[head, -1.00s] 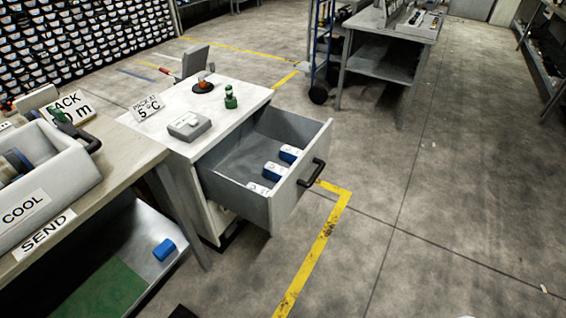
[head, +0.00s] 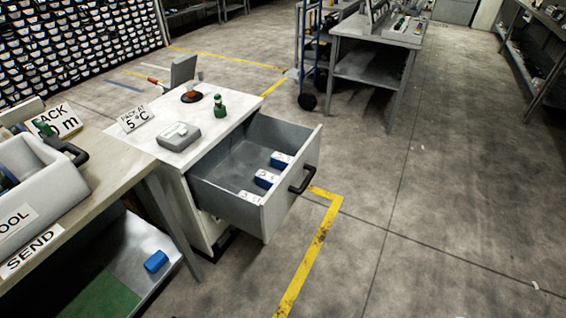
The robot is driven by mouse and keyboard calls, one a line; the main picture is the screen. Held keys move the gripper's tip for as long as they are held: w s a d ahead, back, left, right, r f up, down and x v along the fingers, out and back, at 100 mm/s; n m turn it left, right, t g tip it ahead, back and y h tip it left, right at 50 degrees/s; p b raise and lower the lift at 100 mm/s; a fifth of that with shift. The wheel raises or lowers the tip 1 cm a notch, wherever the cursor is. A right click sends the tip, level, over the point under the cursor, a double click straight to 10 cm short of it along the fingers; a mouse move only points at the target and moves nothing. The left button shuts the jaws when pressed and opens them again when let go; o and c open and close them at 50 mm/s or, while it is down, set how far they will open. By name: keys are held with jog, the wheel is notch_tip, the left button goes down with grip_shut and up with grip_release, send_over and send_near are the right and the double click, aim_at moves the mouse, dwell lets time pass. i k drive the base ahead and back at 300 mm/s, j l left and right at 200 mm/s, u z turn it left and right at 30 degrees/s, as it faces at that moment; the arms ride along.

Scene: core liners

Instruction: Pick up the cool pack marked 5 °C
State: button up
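In the head view, the open drawer (head: 222,200) of a white cabinet (head: 172,172) holds three blue packs with white tops, in a row along its front panel: a far pack (head: 281,160), a middle pack (head: 266,179) and a near pack (head: 250,197). Their markings are too small to read. A sign (head: 137,118) reading "PACK AT 5 °C" stands on the cabinet top. Another blue block (head: 156,261) lies on the lower shelf of the bench at the left. My gripper is not in view.
A grey box (head: 179,136) and a green object (head: 220,106) stand on the cabinet top. At left, a bench (head: 95,195) bears a grey bin (head: 40,185) and a "SEND" label. The drawer's black handle (head: 303,180) juts out over clear floor (head: 420,230).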

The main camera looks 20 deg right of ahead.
aim_at(279, 162)
jog(key=u, duration=0.65)
jog(key=i+l+u, duration=0.1)
jog(key=u, duration=1.2)
jog(key=l+u, duration=0.15)
jog(key=u, duration=0.5)
jog(key=l+u, duration=0.1)
jog(key=u, duration=0.6)
jog(key=l+u, duration=0.1)
jog(key=u, duration=0.55)
jog(key=l+u, duration=0.1)
jog(key=u, duration=1.2)
jog(key=k+l+u, duration=0.1)
jog(key=k+u, duration=0.25)
jog(key=k+l+u, duration=0.1)
jog(key=u, duration=0.25)
jog(key=k+l+z, duration=0.15)
jog(key=k, duration=0.8)
jog(key=z, duration=0.45)
jog(key=k+z, duration=0.1)
jog(key=z, duration=0.35)
jog(key=l+z, duration=0.1)
jog(key=z, duration=0.75)
jog(key=l+z, duration=0.15)
jog(key=z, duration=0.3)
jog(key=l+z, duration=0.1)
jog(key=z, duration=0.35)
jog(key=l+z, duration=0.1)
jog(key=z, duration=0.35)
jog(key=k, duration=0.05)
